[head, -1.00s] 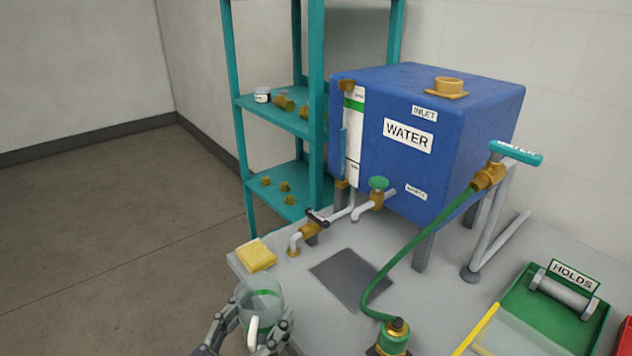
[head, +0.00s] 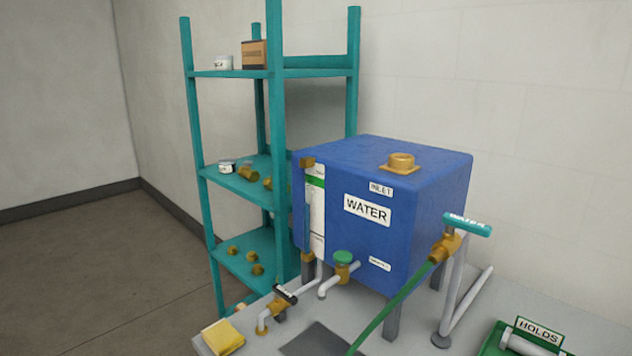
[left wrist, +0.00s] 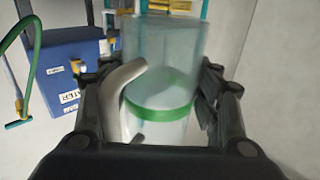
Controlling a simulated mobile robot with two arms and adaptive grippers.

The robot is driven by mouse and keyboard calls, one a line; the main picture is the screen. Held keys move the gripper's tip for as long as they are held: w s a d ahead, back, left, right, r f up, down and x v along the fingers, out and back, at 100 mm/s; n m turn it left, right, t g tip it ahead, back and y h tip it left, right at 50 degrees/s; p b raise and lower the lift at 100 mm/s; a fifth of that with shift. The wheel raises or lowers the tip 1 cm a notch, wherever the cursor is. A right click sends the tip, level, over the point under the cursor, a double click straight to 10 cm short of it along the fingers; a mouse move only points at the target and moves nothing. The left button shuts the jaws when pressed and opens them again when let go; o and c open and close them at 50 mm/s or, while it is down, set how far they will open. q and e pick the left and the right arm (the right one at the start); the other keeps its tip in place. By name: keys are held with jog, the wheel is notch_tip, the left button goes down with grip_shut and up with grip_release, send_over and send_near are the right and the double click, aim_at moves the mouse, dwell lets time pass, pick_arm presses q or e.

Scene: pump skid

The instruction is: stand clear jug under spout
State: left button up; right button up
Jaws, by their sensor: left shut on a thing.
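The clear jug (left wrist: 172,55) has a green band and a pale curved handle on its left side in the left wrist view. My left gripper (left wrist: 160,80) is shut on the jug, one finger on each side. Neither shows in the head view now. The blue WATER tank (head: 335,236) stands on the grey bench. A bent spout (head: 328,288) with a green-knobbed valve (head: 343,262) comes from the tank's lower front. A second bent pipe (head: 263,320) with a black-handled valve (head: 284,296) is left of it. My right gripper is not in view.
A dark square pad (head: 318,341) lies on the bench (head: 405,347) in front of the spouts. A yellow cloth (head: 222,337) lies at the left corner. A green hose (head: 395,305) crosses the bench. A teal shelf (head: 203,175) stands behind; a green HOLDS tray (head: 490,348) is at right.

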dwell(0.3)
pick_arm(q)
jog(key=w+d+r+m+g+h+b, duration=0.1)
jog(key=w+d+r+m+h+b, duration=0.1)
jog(key=d+h, duration=0.4)
jog(key=shift+w+r+m+b, duration=0.3)
jog(key=shift+w+r+m, duration=0.2)
jog(key=shift+w+m, duration=0.7)
jog(key=shift+w, duration=0.1)
jog(key=w, duration=0.5)
jog(key=w+f+p, duration=0.1)
jog(key=w, duration=0.8)
jog(key=shift+w+d+f, duration=0.2)
jog(key=shift+w+d, duration=0.15)
jog(key=shift+d, duration=0.05)
jog(key=shift+w+d+f, duration=0.1)
jog(key=shift+w+f, duration=0.5)
jog(key=shift+f, duration=0.3)
jog(key=shift+w+f+p, duration=0.1)
jog(key=shift+f+p, duration=0.5)
jog(key=shift+p, duration=0.1)
jog(key=shift+f, duration=0.15)
